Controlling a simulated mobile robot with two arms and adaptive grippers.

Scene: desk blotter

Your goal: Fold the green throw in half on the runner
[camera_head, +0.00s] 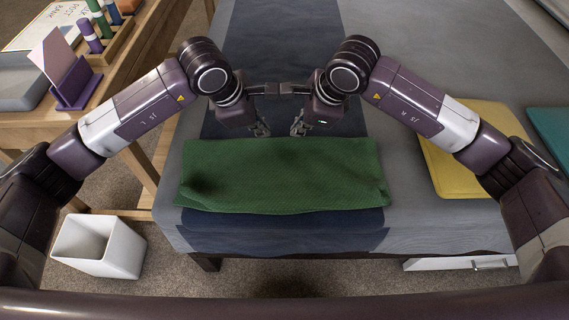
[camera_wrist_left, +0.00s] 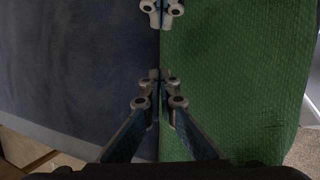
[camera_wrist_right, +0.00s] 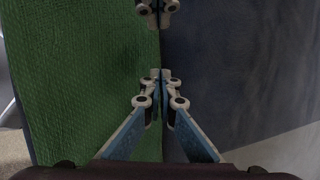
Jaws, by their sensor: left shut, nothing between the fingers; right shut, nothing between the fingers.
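The green throw (camera_head: 285,178) lies as a wide, flat band across the dark blue runner (camera_head: 270,40), near the front edge of the grey-covered surface. It reaches past the runner on both sides. My left gripper (camera_head: 262,131) is shut and empty at the throw's far edge, left of the middle. My right gripper (camera_head: 298,130) is shut and empty at the same edge, a little to the right. In the left wrist view the throw (camera_wrist_left: 235,80) fills the right half beside the fingers (camera_wrist_left: 160,78). In the right wrist view the throw (camera_wrist_right: 80,80) fills the left half beside the fingers (camera_wrist_right: 160,78).
A yellow folded cloth (camera_head: 470,150) lies to the right, with a teal item (camera_head: 552,135) beyond it. A wooden desk (camera_head: 130,60) with a purple card holder (camera_head: 75,85) stands at the left. A white bin (camera_head: 100,247) is on the floor at left front.

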